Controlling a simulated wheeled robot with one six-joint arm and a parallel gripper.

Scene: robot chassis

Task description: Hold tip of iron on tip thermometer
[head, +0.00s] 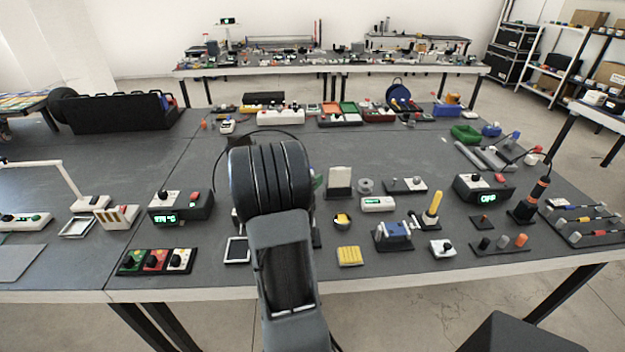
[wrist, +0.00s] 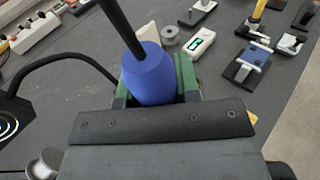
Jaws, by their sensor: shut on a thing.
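My gripper (wrist: 152,84) is shut on a blue handle (wrist: 147,68), which looks like the iron's, in the wrist view. A thin black shaft or cable runs from the handle's top to the upper edge; the iron's tip is not visible. In the head view my own arm hides the gripper and the iron. A small white meter with a green display (head: 377,204), possibly the tip thermometer, lies on the table right of my arm. It also shows in the wrist view (wrist: 201,43), beyond the handle and apart from it.
A black station with a lit green display (head: 180,210) stands left of my arm. A grey roll (head: 365,186), a yellow sponge (head: 349,256) and a blue vise-like block (head: 394,234) lie around the meter. A second station (head: 484,188) stands at right.

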